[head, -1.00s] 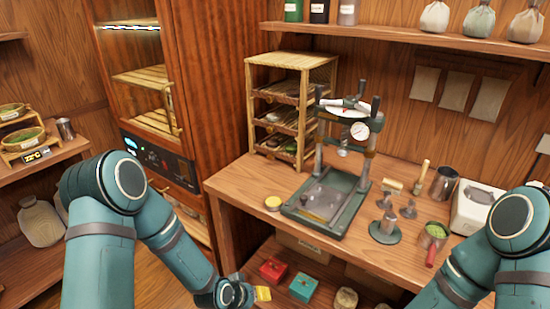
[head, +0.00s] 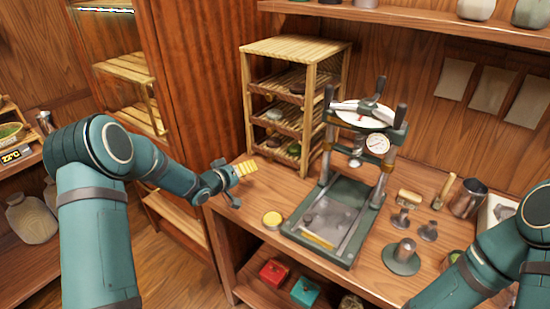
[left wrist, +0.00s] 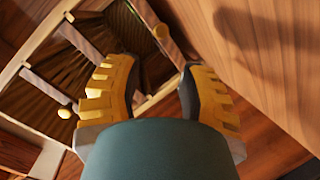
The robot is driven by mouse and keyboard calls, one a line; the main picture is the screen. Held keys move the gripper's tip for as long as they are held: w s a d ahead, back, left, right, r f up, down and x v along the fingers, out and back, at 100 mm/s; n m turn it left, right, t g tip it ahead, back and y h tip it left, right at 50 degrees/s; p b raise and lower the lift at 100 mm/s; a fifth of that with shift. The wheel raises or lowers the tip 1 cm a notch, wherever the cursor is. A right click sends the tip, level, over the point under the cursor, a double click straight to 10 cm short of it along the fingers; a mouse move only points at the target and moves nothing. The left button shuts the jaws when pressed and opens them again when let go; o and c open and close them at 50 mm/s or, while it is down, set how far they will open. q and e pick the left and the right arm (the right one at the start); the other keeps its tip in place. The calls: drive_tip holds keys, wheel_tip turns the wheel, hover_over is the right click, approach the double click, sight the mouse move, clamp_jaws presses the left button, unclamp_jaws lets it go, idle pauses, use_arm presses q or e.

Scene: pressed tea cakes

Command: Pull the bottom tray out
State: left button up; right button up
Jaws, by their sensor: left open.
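The bamboo rack (head: 297,48) stands on the wooden table with several slatted trays stacked in it. The bottom tray (head: 268,151) is inside the rack at its lowest level, with dark and green tea cakes on it. My left gripper (head: 240,172) is open and empty, just left of the rack's lower front. In the left wrist view its two yellow ribbed fingers (left wrist: 156,75) are apart with nothing between them. Rack slats and a round yellow knob (left wrist: 65,113) show beyond the fingers. My right gripper is out of view.
A tall wooden cabinet (head: 205,80) rises behind my left arm. Red (head: 273,271) and teal (head: 305,291) boxes lie on the lower shelf.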

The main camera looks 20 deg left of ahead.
sight(269, 161)
use_arm(q)
drive_tip(key=shift+w+d+f, duration=0.15)
drive_tip(key=shift+w+d, duration=0.05)
drive_tip(key=shift+w, duration=0.2)
drive_tip(key=b+x, duration=0.2)
drive_tip(key=x, duration=1)
drive_tip(key=shift+c, duration=0.4)
clamp_jaws()
